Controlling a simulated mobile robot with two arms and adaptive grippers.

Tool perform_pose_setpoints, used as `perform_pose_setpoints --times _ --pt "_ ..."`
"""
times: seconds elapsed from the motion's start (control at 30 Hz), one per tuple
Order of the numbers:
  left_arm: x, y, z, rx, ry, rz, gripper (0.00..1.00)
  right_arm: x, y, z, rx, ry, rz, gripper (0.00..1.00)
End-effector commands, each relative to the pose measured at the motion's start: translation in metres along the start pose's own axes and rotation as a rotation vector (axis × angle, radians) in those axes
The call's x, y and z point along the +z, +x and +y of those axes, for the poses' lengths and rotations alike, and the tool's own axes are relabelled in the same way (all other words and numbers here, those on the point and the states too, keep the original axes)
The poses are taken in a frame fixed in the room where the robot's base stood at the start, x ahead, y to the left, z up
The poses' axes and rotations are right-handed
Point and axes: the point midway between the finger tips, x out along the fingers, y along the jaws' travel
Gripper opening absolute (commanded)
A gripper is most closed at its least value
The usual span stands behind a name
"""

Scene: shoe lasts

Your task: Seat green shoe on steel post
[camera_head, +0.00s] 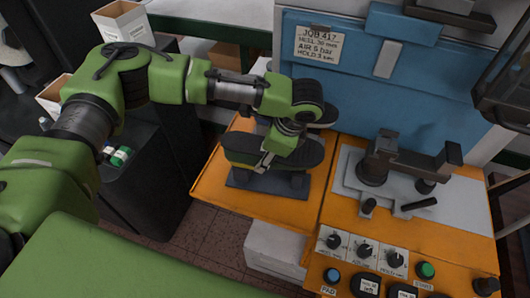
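My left arm reaches in from the left, and its gripper (265,165) points down at the orange table (215,190). It is at a dark, sole-shaped shoe piece (245,150) on or just above a flat dark base (252,183). The piece looks almost black; I see no clearly green shoe. The arm covers part of it, so whether the fingers are closed on it is unclear. A dark metal post fixture (385,165) stands on a pale grey plate (345,187) at the right, with no shoe on it. My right gripper is not in view.
A blue machine panel (420,85) with a job card (318,45) rises behind the table. Knobs (364,250) and coloured buttons (425,270) line the front right. A white box (122,22) stands at the back left. Some orange surface lies free left of the dark base.

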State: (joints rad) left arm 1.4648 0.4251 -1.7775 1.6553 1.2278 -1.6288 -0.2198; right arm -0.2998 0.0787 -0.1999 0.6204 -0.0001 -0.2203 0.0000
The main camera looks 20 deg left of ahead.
Motion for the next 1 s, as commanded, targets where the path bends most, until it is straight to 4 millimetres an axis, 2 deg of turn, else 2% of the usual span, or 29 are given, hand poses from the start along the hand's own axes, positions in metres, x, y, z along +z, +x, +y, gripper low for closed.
perform_pose_setpoints --times 0.27,0.3,0.37,0.4,0.8,0.87,1.0 --pt "0.000 -0.001 -0.001 -0.003 -0.001 0.001 0.00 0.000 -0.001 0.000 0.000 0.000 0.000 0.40" --pt "0.000 -0.001 -0.001 -0.003 -0.001 0.001 0.48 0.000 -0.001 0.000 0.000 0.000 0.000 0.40" --pt "0.000 -0.001 -0.001 -0.002 -0.001 0.001 0.64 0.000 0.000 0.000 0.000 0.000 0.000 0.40" --pt "0.000 -0.001 -0.001 -0.002 -0.001 0.001 0.67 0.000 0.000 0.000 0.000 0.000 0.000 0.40" --pt "-0.001 0.000 0.001 0.001 0.001 0.000 0.67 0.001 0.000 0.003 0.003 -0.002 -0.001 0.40" --pt "-0.001 -0.004 0.001 0.001 0.001 0.001 0.67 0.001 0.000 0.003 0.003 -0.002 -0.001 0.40" --pt "-0.001 -0.024 0.000 -0.001 0.000 0.003 0.67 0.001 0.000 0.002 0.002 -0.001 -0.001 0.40"
